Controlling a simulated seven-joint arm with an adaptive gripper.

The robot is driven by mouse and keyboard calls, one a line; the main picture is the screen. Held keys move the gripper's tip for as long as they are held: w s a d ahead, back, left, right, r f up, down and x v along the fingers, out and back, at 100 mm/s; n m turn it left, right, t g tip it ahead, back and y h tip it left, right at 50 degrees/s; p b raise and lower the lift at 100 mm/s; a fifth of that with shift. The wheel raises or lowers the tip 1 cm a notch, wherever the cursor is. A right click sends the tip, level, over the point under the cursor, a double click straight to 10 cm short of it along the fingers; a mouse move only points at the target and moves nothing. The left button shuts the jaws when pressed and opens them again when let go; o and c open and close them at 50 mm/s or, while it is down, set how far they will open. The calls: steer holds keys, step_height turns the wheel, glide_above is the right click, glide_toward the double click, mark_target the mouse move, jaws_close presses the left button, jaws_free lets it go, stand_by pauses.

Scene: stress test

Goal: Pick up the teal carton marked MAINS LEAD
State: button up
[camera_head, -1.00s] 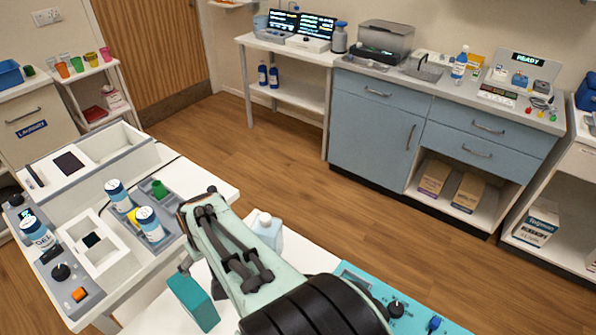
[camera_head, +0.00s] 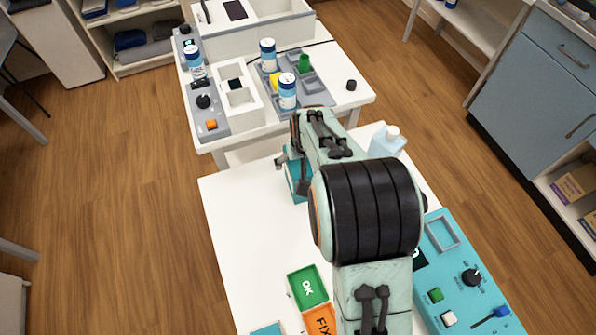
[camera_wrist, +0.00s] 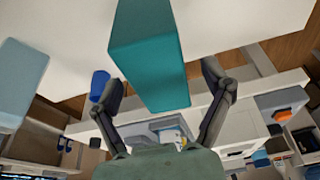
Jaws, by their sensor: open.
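My gripper (camera_wrist: 160,78) is open, with one dark finger on each side of the carton's near end. A gap shows on both sides, so the fingers do not visibly grip it. In the head view my gripper (camera_head: 288,158) is mostly hidden by my own arm, close above the carton.
A pale blue bottle (camera_head: 387,142) stands right of the carton. A green OK tray (camera_head: 308,287), an orange tray (camera_head: 321,320) and a teal control panel (camera_head: 465,275) lie nearer. A second table (camera_head: 215,145) with jars stands beyond. The table's left middle is clear.

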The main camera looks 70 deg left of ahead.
steer(key=shift+f, duration=0.25)
stand_by(0.3)
steer(key=c, duration=1.3)
